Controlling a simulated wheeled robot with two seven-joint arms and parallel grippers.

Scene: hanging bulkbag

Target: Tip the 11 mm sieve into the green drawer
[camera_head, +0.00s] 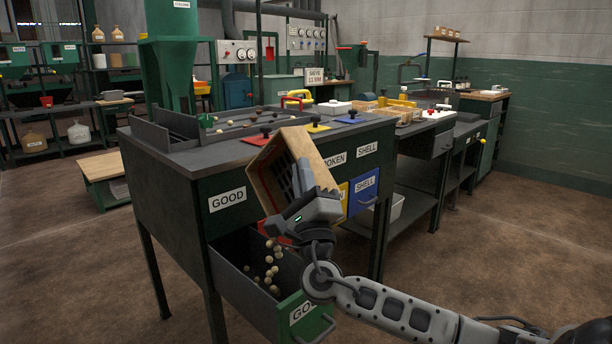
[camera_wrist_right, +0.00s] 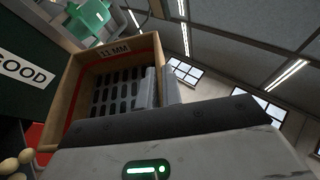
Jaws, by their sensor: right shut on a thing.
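The 11 mm sieve (camera_head: 265,183) is a wooden box with a slotted dark bottom, steeply tilted in front of the bench. Its "11 MM" label shows in the right wrist view (camera_wrist_right: 114,49), where its slots look empty. My right gripper (camera_head: 306,188) is shut on the sieve's edge; its fingers also show in the right wrist view (camera_wrist_right: 157,90). The green drawer (camera_head: 303,311), labelled GOOD, is pulled open below the sieve. Several pale round nuts (camera_head: 270,270) are in the air or in the drawer; I cannot tell which for each. My left gripper is out of view.
The dark bench (camera_head: 228,202) stands directly behind the sieve, with a blue SHELL drawer (camera_head: 364,189) to the right. Red, yellow and blue lids (camera_head: 352,118) lie on the bench top. Open floor (camera_head: 520,235) lies to the right.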

